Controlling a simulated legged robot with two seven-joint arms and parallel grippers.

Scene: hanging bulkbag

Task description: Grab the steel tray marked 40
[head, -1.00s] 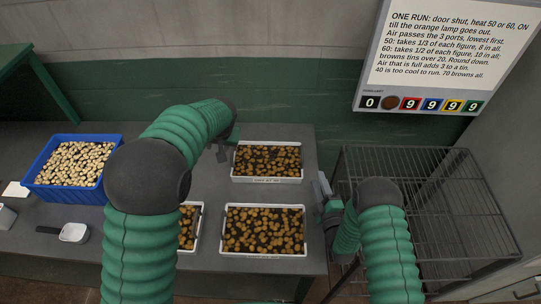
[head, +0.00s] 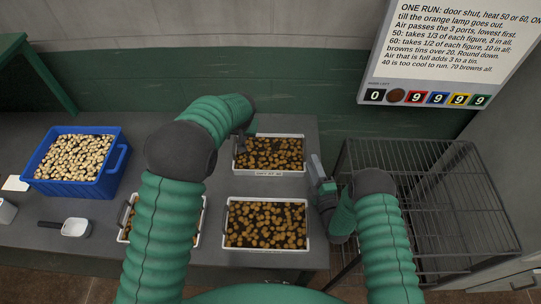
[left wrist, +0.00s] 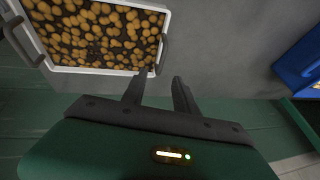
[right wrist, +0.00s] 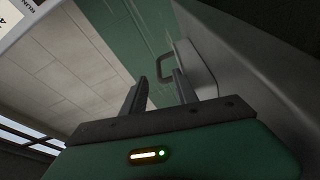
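Three pale-rimmed trays of brown lumps are on the grey table: a back tray (head: 268,173), a front right tray (head: 265,248) and a front left tray (head: 124,238), partly behind my left arm. Their front labels are too small to read, so I cannot tell which is marked 40. My left gripper (head: 240,146) is at the back tray's left end. In the left wrist view it (left wrist: 158,92) is open and empty, with a tray handle (left wrist: 164,48) just beyond its fingers. My right gripper (head: 317,172) is right of the back tray; the right wrist view shows it (right wrist: 158,88) open and empty.
A blue crate (head: 118,165) of pale pieces stands on the left, with a scoop (head: 75,228) in front. An empty wire rack (head: 430,210) is at the right. A sign (head: 440,50) hangs on the back wall. The right wrist view shows a grey handle (right wrist: 162,68).

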